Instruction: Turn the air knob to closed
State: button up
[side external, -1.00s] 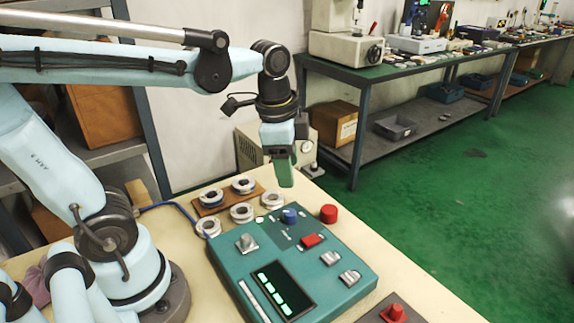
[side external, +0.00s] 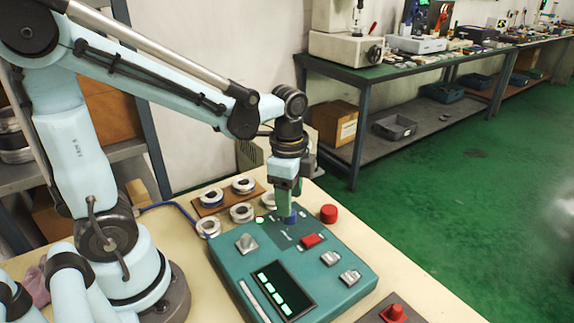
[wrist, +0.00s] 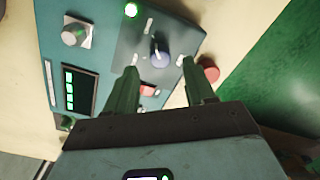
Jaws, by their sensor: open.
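No label is legible. In the wrist view the knob (wrist: 160,53) has a pale pointer line and sits ahead of my fingertips, between their lines. My gripper (wrist: 160,70) is open, with its two green fingers apart and nothing between them. In the side view my gripper (side external: 287,205) points down over the knob and partly hides it. I cannot tell whether the fingers touch it.
Bearing rings (side external: 241,212) lie behind to the left. A green lamp (wrist: 131,10) is lit near the knob.

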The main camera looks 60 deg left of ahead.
jog(key=shift+f, duration=1.9)
grip_shut()
